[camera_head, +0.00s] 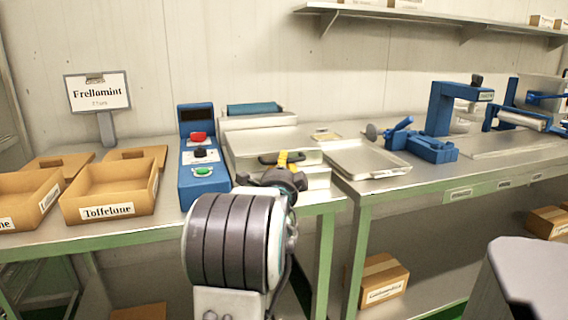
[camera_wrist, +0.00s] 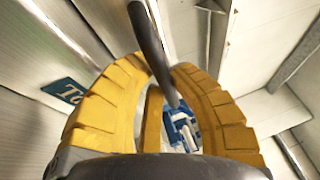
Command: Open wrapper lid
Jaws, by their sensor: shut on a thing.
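The wrapper is a pale metal box with a flat lid (camera_head: 262,138) on the bench in the head view. A dark handle (camera_head: 267,158) sits at the lid's front edge. My gripper (camera_head: 285,160), with yellow fingers, is at the right part of this handle. In the wrist view the dark handle bar (camera_wrist: 148,35) runs between the curved fingers of my gripper (camera_wrist: 160,70), which are shut on it. The lid looks down, lying flat. My arm hides part of the wrapper's front.
A blue control panel (camera_head: 203,170) with red, black and green buttons stands left of the wrapper. Cardboard trays (camera_head: 110,208) are farther left. A metal tray (camera_head: 365,160) and blue clamp-like devices (camera_head: 432,150) are to the right. A shelf (camera_head: 430,17) hangs above at the wall.

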